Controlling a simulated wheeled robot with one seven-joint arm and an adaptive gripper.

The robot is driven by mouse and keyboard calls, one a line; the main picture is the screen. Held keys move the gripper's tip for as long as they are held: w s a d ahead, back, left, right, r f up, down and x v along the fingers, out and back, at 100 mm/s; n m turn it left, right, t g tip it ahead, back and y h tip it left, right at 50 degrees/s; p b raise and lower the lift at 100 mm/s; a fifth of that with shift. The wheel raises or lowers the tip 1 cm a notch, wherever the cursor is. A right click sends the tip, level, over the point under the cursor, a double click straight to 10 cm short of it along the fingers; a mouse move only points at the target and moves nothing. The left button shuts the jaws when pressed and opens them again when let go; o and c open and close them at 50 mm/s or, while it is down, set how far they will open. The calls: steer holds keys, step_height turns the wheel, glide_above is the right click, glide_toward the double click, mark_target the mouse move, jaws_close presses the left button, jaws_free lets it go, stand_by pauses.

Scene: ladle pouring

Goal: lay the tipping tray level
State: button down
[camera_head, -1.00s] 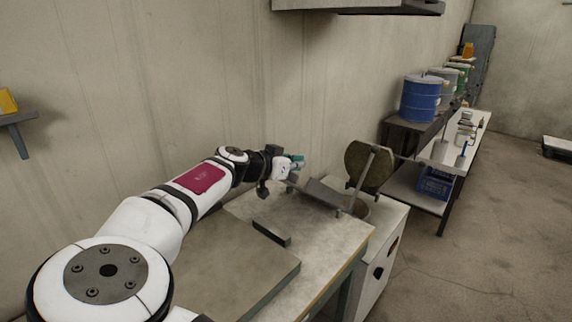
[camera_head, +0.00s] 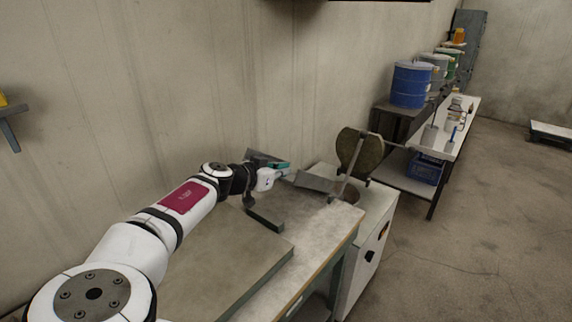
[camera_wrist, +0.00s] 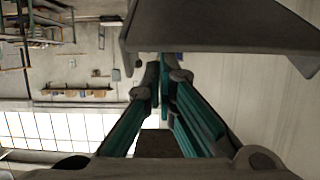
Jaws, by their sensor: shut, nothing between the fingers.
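The tipping tray (camera_head: 314,183) is a grey metal plate at the far end of the workbench, beside the furnace; it looks tilted in the head view. My gripper (camera_head: 287,172) is at the tray's left end in the head view. In the wrist view a dark grey plate, which looks like the tray (camera_wrist: 220,32), fills the upper right, close to the fingertips. My gripper (camera_wrist: 162,72) shows its teal fingers drawn together with nothing held. I cannot tell whether the fingers touch the tray.
The furnace (camera_head: 372,225) with its round raised lid (camera_head: 362,152) stands right of the tray. The wall is close behind. Blue drum (camera_head: 411,84) and shelf table are farther right.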

steer(key=s+a+f, duration=0.1)
steer(key=s+f, duration=0.1)
steer(key=f, duration=0.3)
steer(key=s+a+f+b, duration=0.1)
steer(key=s+a+f, duration=0.1)
steer(key=f, duration=0.3)
steer(key=shift+s+a+f, duration=0.3)
steer(key=shift+s+f, duration=0.05)
steer(key=shift+s, duration=0.05)
